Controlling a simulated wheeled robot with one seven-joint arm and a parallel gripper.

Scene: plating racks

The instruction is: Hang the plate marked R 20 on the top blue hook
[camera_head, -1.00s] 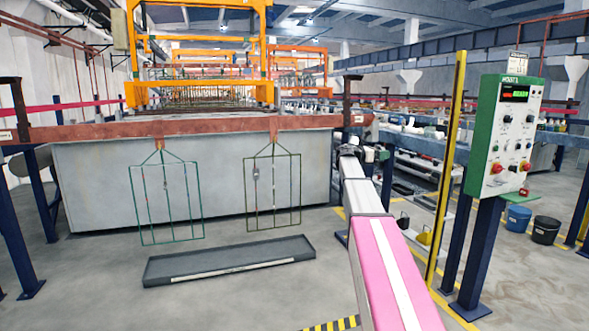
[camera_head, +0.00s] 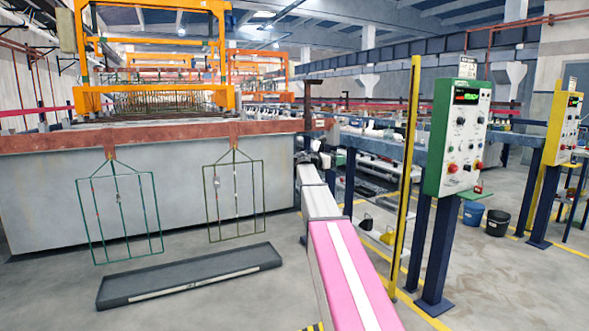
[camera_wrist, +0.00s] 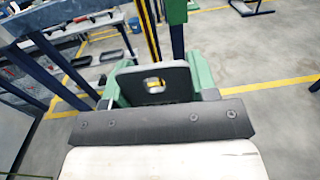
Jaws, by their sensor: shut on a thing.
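In the wrist view my gripper (camera_wrist: 157,92), with green fingers, is shut on a grey plate (camera_wrist: 155,72) with an oval hole. No marking can be read on the plate. In the head view my arm reaches forward at the centre, and the gripper and plate cannot be made out at its far end. A green wire rack (camera_head: 120,215) hangs at left from the red-brown beam, and a darker green-brown rack (camera_head: 235,195) hangs to its right. No blue hook can be made out.
A long grey tray (camera_head: 190,278) lies on the floor below the racks. A large grey tank (camera_head: 50,200) stands behind them. A yellow post (camera_head: 407,190) and a green-edged control panel (camera_head: 460,140) stand to the right of my arm. Buckets (camera_head: 497,222) stand farther right.

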